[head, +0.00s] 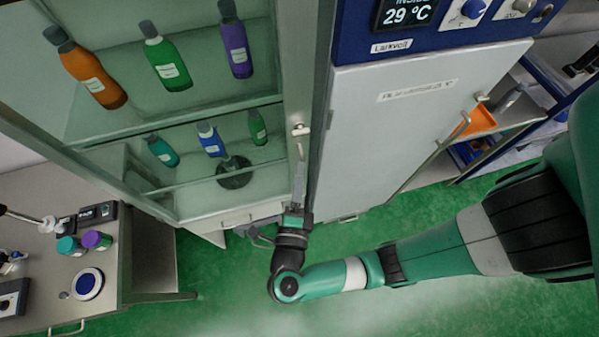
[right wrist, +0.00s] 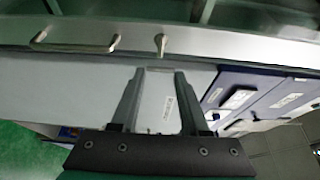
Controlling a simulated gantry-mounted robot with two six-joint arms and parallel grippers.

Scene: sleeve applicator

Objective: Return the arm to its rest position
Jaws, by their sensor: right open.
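My right arm (head: 430,251) reaches in from the right side of the head view. My right gripper (head: 299,180) is in front of the glass cabinet's right edge (head: 291,60), next to the white incubator door (head: 400,115). In the right wrist view my right gripper (right wrist: 160,72) has its two fingers apart with nothing between them. Ahead of the fingers are a metal knob (right wrist: 160,44) and a bar handle (right wrist: 76,42) on the cabinet frame. I cannot tell the exact gap from fingertips to frame. My left gripper is not in view.
Several bottles stand in the glass cabinet, including an orange one (head: 93,76). A bench (head: 150,265) at lower left holds jars and small devices. A blue-framed shelf (head: 540,85) with an orange bin (head: 478,120) is at right. Green floor (head: 230,310) is open at the bottom.

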